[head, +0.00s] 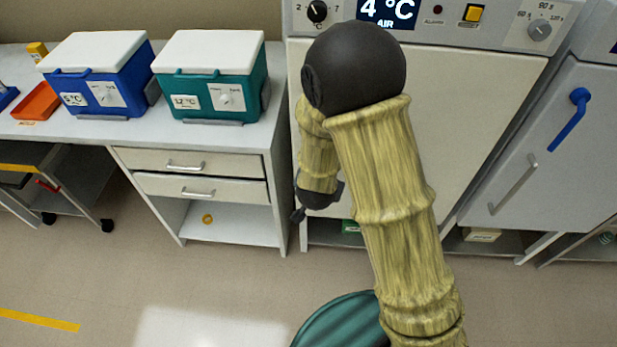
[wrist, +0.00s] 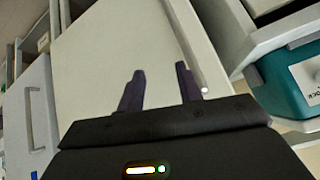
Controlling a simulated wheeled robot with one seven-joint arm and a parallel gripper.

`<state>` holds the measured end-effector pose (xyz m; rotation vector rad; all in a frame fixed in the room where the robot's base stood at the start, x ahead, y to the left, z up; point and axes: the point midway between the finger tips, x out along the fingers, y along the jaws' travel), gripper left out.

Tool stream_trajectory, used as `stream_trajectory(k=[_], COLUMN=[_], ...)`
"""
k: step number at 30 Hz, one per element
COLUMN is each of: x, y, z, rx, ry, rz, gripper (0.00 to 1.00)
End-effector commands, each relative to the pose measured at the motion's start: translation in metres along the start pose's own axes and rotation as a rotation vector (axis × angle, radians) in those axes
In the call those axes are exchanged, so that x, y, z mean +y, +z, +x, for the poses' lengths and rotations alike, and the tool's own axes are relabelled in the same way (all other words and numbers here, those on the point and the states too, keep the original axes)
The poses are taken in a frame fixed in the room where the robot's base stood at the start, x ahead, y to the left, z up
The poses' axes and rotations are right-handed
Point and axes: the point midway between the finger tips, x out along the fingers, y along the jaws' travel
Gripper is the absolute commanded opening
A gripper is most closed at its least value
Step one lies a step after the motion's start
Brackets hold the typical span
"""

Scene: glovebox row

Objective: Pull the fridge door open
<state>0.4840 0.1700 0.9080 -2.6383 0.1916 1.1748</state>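The fridge is the pale unit under the control panel with a "4 °C" display (head: 388,11). Its cream door (head: 470,110) looks closed in the head view; my arm covers much of its left part. In the wrist view the door (wrist: 110,50) fills the middle, with a pale bar like a handle (wrist: 190,52) along its right edge. My gripper (head: 298,214) is low at the door's left side in the head view. In the wrist view my gripper (wrist: 158,74) is open, its fingers apart with only door face showing between them. The bar passes just right of the right finger; contact cannot be told.
A bench (head: 95,131) with drawers (head: 190,163) stands left of the fridge, carrying blue (head: 100,87) and teal (head: 212,92) cool boxes. At right is another cabinet door (head: 550,150) with a silver handle (head: 512,185) and blue lever (head: 570,120). The floor (head: 230,280) in front is largely clear.

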Motion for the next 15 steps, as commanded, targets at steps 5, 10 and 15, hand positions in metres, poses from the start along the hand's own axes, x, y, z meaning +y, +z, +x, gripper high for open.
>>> stream_trajectory(k=[5, 10, 15], x=[-0.020, -0.030, -0.035], y=[0.041, 0.076, 0.112], z=[0.034, 0.046, 0.042], rx=[0.181, 0.395, 0.633], ry=[0.042, 0.071, 0.072], rz=[-0.003, -0.036, -0.106], gripper=[0.35, 0.35, 0.35])
